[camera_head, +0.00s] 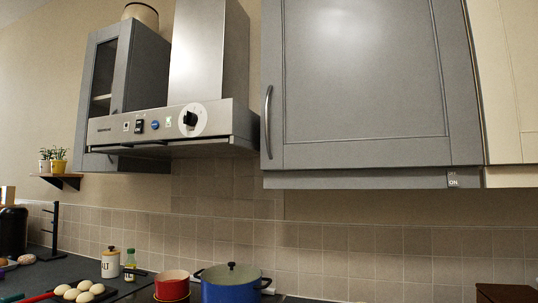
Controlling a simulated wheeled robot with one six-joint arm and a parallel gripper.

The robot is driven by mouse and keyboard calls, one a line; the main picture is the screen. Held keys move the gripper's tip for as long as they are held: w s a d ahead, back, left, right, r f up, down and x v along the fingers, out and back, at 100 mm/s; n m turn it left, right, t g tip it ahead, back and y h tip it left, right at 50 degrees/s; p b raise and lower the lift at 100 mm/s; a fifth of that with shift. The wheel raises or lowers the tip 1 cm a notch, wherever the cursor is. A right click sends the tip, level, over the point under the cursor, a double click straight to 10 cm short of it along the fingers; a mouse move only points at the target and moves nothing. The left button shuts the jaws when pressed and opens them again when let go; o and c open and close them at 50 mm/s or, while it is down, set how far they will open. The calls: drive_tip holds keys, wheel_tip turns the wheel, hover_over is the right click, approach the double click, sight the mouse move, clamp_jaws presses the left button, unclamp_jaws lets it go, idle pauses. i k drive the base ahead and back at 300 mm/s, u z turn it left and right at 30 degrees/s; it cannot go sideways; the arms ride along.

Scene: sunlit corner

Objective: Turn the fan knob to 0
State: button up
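The fan knob (189,119) is a black knob on a round white dial (201,121) at the right end of the range hood's front panel. The hood (115,128) is brushed metal and hangs on the wall left of the middle in the head view. The knob's pointer seems to lie roughly sideways, but the dial's marks are too small to read. A black switch, a blue round button and small light panels sit left of the knob. My gripper is not in view, and nothing touches the knob.
A large grey cabinet (362,85) with a vertical handle (268,122) hangs just right of the hood. A glass-door cabinet (104,75) is on its left. Below stand a blue pot (231,287), a red pot (172,286), a salt jar (110,263) and a tray of eggs.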

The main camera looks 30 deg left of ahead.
sight(191, 119)
drive_tip(key=u, duration=2.05)
drive_tip(key=k, duration=0.5)
drive_tip(key=u, duration=1.2)
drive_tip(key=i, duration=1)
drive_tip(key=z, duration=0.95)
drive_tip(key=i, duration=0.7)
drive_tip(key=z, duration=0.7)
